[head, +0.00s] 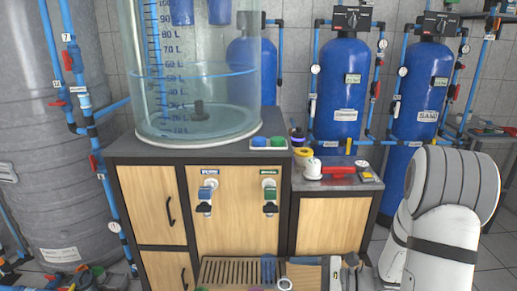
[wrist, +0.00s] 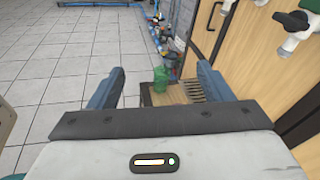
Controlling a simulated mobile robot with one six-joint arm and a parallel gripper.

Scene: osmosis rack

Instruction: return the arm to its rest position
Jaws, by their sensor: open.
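My gripper (wrist: 158,84) shows in the wrist view with its two blue-grey fingers wide apart. Nothing is held between them. Beyond the fingers, a green object and a slatted wooden tray stand lower down near the floor. In the head view my white arm (head: 438,235) is folded at the lower right, in front of the cabinets' right side. My gripper is not visible in the head view.
A wooden cabinet (head: 236,220) bears a clear graduated tank (head: 200,110) and carries two taps. Their fittings (wrist: 297,25) show at the wrist view's upper right. Blue filter columns (head: 340,90) stand behind. Tiled floor (wrist: 75,55) is clear on the wrist view's left.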

